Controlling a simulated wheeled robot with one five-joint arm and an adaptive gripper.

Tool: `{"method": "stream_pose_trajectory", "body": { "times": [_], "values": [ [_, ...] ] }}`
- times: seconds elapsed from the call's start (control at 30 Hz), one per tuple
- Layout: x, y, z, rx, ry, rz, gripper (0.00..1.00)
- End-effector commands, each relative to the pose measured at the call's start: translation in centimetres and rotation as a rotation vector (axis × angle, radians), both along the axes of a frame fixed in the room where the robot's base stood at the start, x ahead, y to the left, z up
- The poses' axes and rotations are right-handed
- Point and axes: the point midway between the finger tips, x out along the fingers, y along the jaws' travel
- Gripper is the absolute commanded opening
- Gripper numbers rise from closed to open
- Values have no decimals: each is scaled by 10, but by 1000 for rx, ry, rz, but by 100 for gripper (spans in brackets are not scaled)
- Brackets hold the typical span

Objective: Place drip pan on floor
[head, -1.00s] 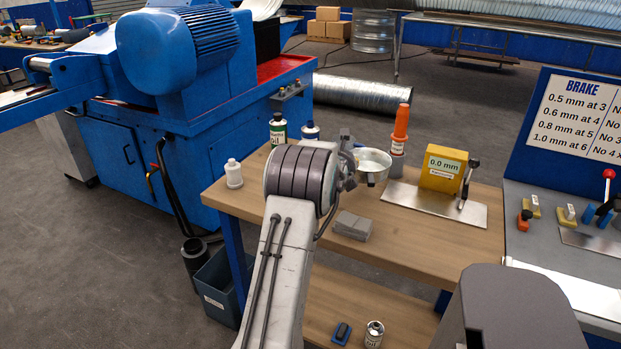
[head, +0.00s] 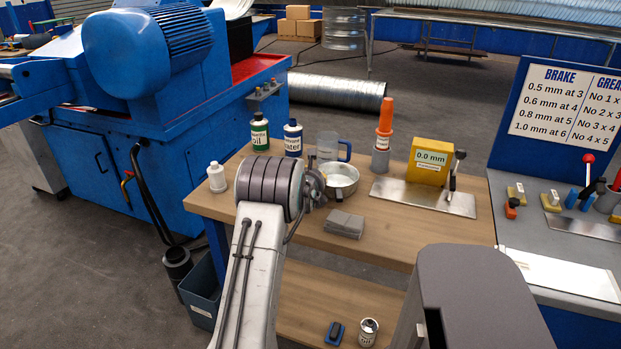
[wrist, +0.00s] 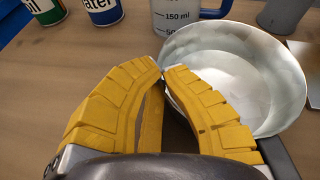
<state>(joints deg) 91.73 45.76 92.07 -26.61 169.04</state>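The drip pan (head: 340,179) is a round, shallow, shiny metal pan, seen over the wooden workbench (head: 375,220). It fills the upper right of the wrist view (wrist: 240,80). My gripper (wrist: 163,72) has yellow ribbed fingers whose tips come together at the near left rim of the pan, one finger outside and one over the inside. It looks shut on the rim. In the head view my gripper (head: 318,184) is partly hidden behind my wrist. Whether the pan touches the bench top is unclear. Grey floor (head: 105,260) shows left of the bench.
Near the pan stand an oil can (head: 259,133), a water bottle (head: 292,138), a measuring jug (head: 329,149), an orange-topped tube (head: 383,138) and grey blocks (head: 345,223). A blue bin (head: 201,292) and black hose (head: 177,262) occupy the floor beside the bench.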

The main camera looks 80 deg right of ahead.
Motion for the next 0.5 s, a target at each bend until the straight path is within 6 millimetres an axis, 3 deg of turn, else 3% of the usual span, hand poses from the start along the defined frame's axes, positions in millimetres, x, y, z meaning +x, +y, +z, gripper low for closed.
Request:
{"method": "stream_pose_trajectory", "body": {
  "times": [0.4, 0.5],
  "values": [
    [0, 0, -3, -4, 0, 0, 0],
    [0, 0, -2, -1, 0, -1, 14]
  ]
}}
